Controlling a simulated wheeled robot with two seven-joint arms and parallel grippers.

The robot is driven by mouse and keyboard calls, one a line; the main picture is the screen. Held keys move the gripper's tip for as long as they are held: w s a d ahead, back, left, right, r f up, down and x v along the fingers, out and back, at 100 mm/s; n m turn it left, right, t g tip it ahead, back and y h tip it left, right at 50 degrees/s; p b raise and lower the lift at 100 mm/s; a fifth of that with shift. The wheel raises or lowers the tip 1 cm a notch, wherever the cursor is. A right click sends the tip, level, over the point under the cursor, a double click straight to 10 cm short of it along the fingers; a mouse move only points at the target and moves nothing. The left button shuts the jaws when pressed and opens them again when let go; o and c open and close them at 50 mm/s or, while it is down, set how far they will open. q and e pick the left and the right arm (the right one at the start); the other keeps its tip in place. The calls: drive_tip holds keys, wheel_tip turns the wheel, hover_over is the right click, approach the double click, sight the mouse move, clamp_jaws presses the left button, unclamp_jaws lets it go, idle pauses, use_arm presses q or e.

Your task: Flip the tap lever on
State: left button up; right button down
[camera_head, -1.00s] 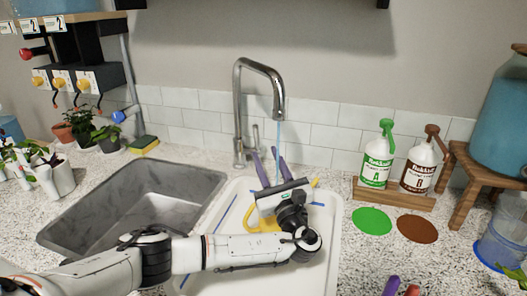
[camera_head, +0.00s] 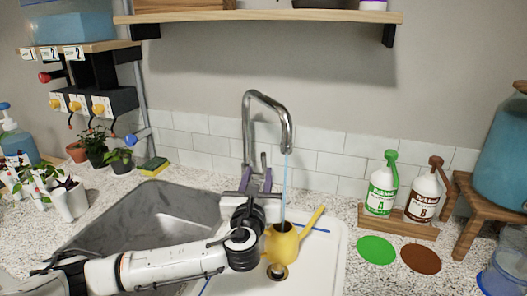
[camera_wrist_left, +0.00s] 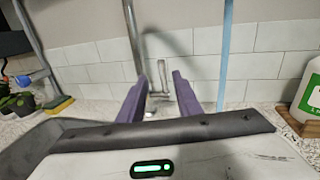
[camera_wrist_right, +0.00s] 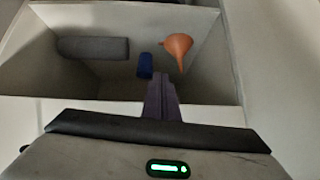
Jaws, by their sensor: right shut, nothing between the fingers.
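The chrome tap (camera_head: 247,130) stands behind the sink in the head view, and a thin blue water stream (camera_head: 286,180) falls from its spout. A yellow watering can (camera_head: 284,245) stands under the stream on the white drainboard. My left gripper (camera_head: 257,181) is open in front of the tap's base. In the left wrist view, the small chrome lever and tap base (camera_wrist_left: 158,93) show between its two purple fingers (camera_wrist_left: 159,92), beyond their tips; contact cannot be told. My right gripper (camera_wrist_right: 160,80) is shut and empty, seen only in the right wrist view.
The steel sink (camera_head: 150,215) lies left of the drainboard (camera_head: 325,260). Bottles A (camera_head: 382,190) and B (camera_head: 422,198) stand in a wooden holder at right. My right gripper is over an open bin (camera_wrist_right: 205,60) with an orange funnel (camera_wrist_right: 177,46) and blue object (camera_wrist_right: 145,66).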

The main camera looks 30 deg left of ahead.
sight(263, 158)
use_arm(q)
drive_tip(key=x, duration=1)
drive_tip(key=shift+w+d+r+p, duration=0.1)
drive_tip(key=shift+d+r+p, duration=0.1)
drive_tip(key=shift+p, duration=0.1)
clamp_jaws()
